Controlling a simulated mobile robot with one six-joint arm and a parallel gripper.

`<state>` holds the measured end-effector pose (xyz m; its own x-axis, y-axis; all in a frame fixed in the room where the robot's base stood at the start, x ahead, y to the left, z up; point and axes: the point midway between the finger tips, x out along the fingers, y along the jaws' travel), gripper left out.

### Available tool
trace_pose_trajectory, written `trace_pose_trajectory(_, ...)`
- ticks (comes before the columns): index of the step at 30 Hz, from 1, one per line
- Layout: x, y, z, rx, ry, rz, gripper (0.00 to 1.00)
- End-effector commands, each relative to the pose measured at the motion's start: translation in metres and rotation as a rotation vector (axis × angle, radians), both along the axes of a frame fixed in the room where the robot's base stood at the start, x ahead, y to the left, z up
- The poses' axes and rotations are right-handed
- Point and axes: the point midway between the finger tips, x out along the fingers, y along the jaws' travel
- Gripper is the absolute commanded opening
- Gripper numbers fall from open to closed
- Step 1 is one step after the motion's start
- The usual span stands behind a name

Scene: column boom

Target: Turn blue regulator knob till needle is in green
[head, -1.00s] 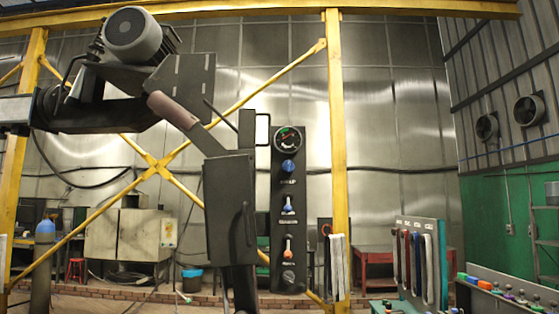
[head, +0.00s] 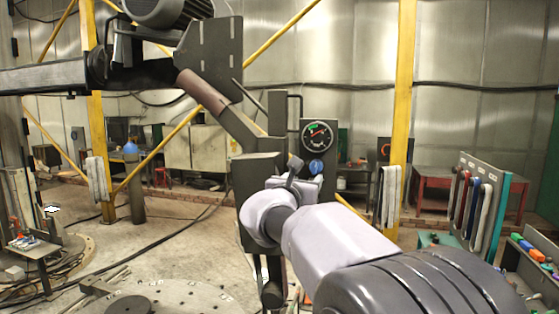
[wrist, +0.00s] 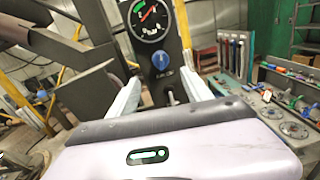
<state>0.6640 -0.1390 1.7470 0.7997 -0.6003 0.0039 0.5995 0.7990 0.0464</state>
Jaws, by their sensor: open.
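The blue regulator knob (head: 316,167) is on a dark upright panel, just below a round black gauge (head: 318,134). The gauge has a green band at its upper left and a red needle slanting up to the right. The needle looks outside the green, but its tip is hard to read. In the wrist view, the knob (wrist: 161,60) shows between and beyond my gripper's pale fingers (wrist: 161,93), with the gauge (wrist: 150,18) above it. My gripper is open and empty, apart from the knob. In the head view, my arm hides the lower panel.
A dark boom arm (head: 215,105) with a motor stands left of the panel, close to my arm. A yellow post (head: 404,110) rises to its right. A rack of coloured strips (head: 477,195) and a bench with small parts (head: 535,250) are at the right.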

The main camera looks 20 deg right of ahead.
Motion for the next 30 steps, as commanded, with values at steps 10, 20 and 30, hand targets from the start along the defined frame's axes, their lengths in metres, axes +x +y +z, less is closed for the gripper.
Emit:
trace_pose_trajectory(10, 0.074, -0.057, 0.005, 0.002, 0.000, -0.002, 0.58)
trace_pose_trajectory(20, 0.091, -0.069, 0.001, 0.003, -0.001, -0.001, 0.58)
trace_pose_trajectory(30, 0.090, -0.069, 0.001, 0.003, -0.001, -0.001, 0.14)
